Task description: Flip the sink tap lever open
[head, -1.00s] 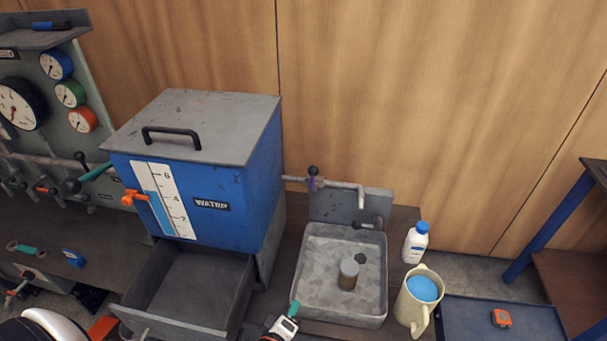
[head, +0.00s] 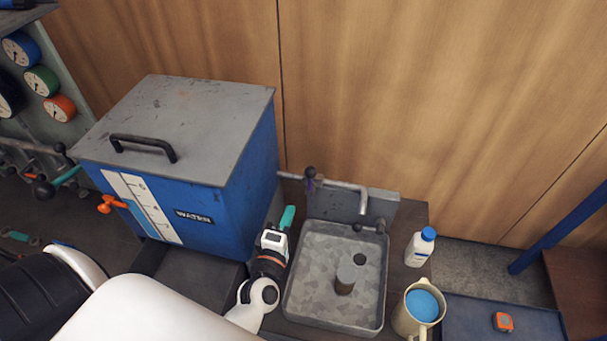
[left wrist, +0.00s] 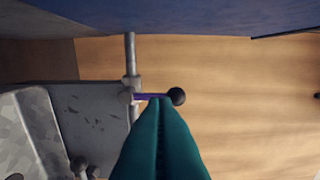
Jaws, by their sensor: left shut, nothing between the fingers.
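The tap pipe (head: 345,184) runs from the blue tank's right side and bends down over the grey sink (head: 293,290). Its lever has a purple stem and a black ball knob (head: 310,173), standing up at the valve. In the left wrist view the purple stem (left wrist: 147,96) points right from the pipe (left wrist: 130,60) to the black ball (left wrist: 176,96). My left gripper (head: 290,209) has teal fingers, shut and empty, below and left of the lever in the head view. In the wrist view its fingertips (left wrist: 160,102) overlap the stem; contact cannot be told. My right gripper is out of view.
A grey fitting with a dark knob (head: 381,225) is at the sink's back. A white bottle (head: 420,248) and a jug (head: 408,322) stand right of the sink.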

